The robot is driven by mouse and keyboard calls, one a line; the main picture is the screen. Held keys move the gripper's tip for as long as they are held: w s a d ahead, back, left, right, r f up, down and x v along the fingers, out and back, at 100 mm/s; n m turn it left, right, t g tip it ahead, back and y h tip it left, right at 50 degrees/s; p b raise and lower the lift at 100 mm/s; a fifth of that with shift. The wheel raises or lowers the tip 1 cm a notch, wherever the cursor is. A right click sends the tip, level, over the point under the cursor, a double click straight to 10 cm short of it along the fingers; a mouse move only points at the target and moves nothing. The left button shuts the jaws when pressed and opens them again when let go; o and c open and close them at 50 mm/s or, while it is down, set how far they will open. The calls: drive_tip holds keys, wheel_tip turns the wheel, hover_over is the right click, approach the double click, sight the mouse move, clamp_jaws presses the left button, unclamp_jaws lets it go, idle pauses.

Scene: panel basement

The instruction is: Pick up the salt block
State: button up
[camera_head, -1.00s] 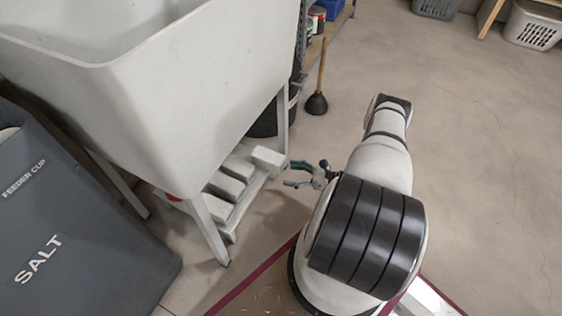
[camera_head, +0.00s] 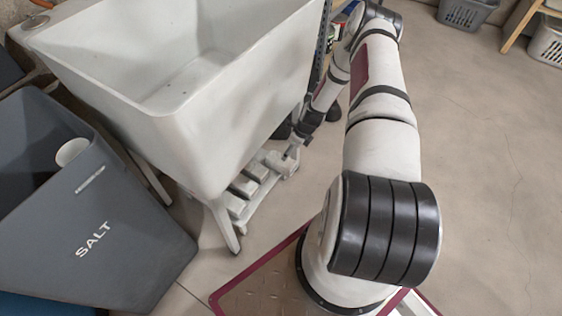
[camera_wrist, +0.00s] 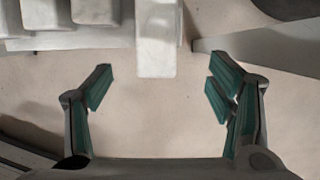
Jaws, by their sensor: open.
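Several pale blocks lie in a row on a low rack under the white sink in the head view. The block at the right end (camera_head: 280,164) sticks out past the others toward my gripper. In the wrist view this pale block (camera_wrist: 157,45) points down the picture between my fingertips, with its near end about level with them. My gripper (camera_wrist: 161,76) is open with its teal-padded fingers apart, one on each side of the block, and neither touches it. In the head view my gripper (camera_head: 292,152) is small and partly merges with the block and rack.
The white sink (camera_head: 170,110) overhangs the rack, and its leg (camera_head: 225,226) stands in front. A grey bin (camera_head: 125,235) marked SALT, with a white cup (camera_head: 71,151), stands at left. Floor on the right is clear.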

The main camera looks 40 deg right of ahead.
sight(282, 162)
drive_tip(key=b+x, duration=0.3)
drive_tip(key=x, duration=0.5)
drive_tip(key=shift+w+f, duration=0.1)
drive_tip(key=shift+f, duration=0.15)
drive_tip(key=shift+a+b+x, duration=0.15)
drive_tip(key=shift+b+x, duration=0.5)
drive_tip(key=shift+x, duration=0.65)
drive_tip(key=shift+a+b+x, duration=0.1)
drive_tip(key=shift+b+x, duration=0.55)
drive_tip(key=shift+x, duration=0.65)
drive_tip(key=shift+r, duration=0.1)
clamp_jaws()
drive_tip(key=shift+r+p, duration=0.9)
drive_tip(key=shift+r, duration=0.75)
drive_tip(key=shift+s+d+r, duration=0.15)
drive_tip(key=shift+s+r, duration=0.05)
drive_tip(key=s+d+p, duration=0.2)
drive_tip(key=s+d, duration=0.1)
drive_tip(key=s, duration=0.5)
drive_tip(key=s+d+p, duration=0.2)
drive_tip(key=s+d, duration=0.1)
drive_tip(key=s, duration=0.5)
drive_tip(key=shift+s, duration=0.25)
